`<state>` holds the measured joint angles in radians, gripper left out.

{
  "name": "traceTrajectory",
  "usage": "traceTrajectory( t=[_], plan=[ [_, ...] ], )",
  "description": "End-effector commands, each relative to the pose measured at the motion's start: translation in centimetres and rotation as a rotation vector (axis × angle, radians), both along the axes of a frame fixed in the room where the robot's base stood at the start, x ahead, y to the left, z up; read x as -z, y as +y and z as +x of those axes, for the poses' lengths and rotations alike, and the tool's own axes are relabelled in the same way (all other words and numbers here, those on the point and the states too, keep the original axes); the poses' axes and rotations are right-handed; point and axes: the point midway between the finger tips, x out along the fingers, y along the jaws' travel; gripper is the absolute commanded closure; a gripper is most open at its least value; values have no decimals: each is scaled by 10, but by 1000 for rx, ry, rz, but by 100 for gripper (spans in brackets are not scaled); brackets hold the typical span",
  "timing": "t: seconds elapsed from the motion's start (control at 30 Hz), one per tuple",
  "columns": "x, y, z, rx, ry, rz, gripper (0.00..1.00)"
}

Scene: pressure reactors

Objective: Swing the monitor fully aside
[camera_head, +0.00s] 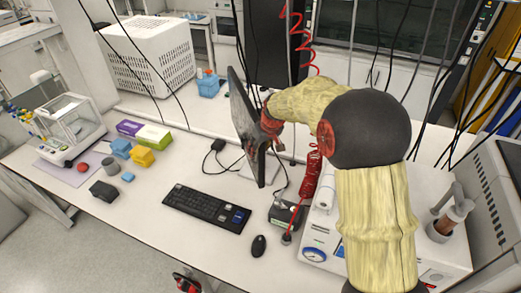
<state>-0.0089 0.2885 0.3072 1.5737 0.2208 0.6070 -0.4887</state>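The monitor (243,120) stands on the bench and shows almost edge-on, as a thin dark slab turned sharply sideways. Its screen side is barely visible. A pale stand foot shows beneath it, partly hidden. My arm, in a yellowish sleeve with a dark round joint, reaches in from the lower right. My gripper (270,128), red and dark, is at the right side of the monitor, close to or touching its edge. The fingers are small and overlap the monitor's dark edge, so I cannot tell whether they are open or shut.
A keyboard (207,208) and a mouse (258,246) lie in front of the monitor. Small boxes (145,134) and a balance (68,125) stand on the left. Cables and a red coiled hose (297,40) hang around my arm. White equipment (440,200) stands on the right.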

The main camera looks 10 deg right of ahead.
Motion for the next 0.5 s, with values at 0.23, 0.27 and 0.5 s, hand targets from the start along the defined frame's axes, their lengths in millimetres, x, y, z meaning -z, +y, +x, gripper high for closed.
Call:
traceTrajectory(
  t=[0.23, 0.27, 0.5],
  plan=[
    [1, -1, -1, 1, 2, -1, 59],
    [0, -2, -1, 1, 2, -1, 59],
    [-21, -4, -8, 2, -1, -1, 59]
  ],
)
